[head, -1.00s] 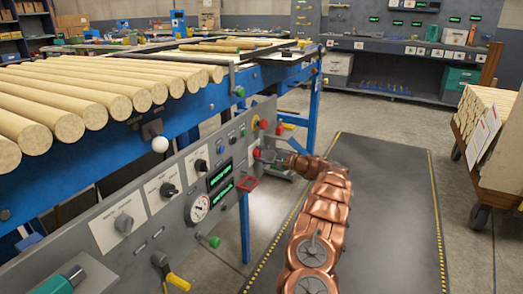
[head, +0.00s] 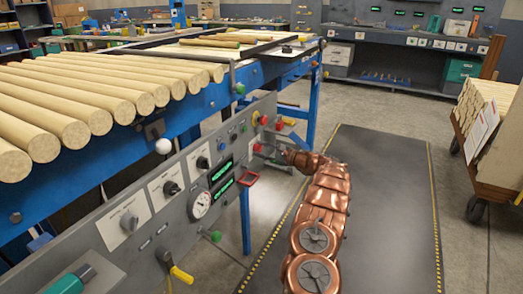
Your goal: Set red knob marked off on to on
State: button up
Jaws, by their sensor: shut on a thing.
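The red knob (head: 257,147) sits on the right part of the grey control panel (head: 150,235), below a yellow-ringed red button. My gripper (head: 267,152) is at the panel, shut on the red knob, reaching it from the right. The fingers are small and dark here, and they partly cover the knob. The on and off marks and the angle of the knob are too small to read.
Two red buttons (head: 263,120) (head: 279,125) sit just above my gripper. A red-framed bracket (head: 249,178) sticks out below. The panel also has black knobs (head: 171,188), a gauge (head: 199,205) and green displays (head: 222,187).

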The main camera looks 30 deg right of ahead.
jog(key=o, duration=1.2)
jog(key=shift+c, duration=0.2)
jog(key=v, duration=1.2)
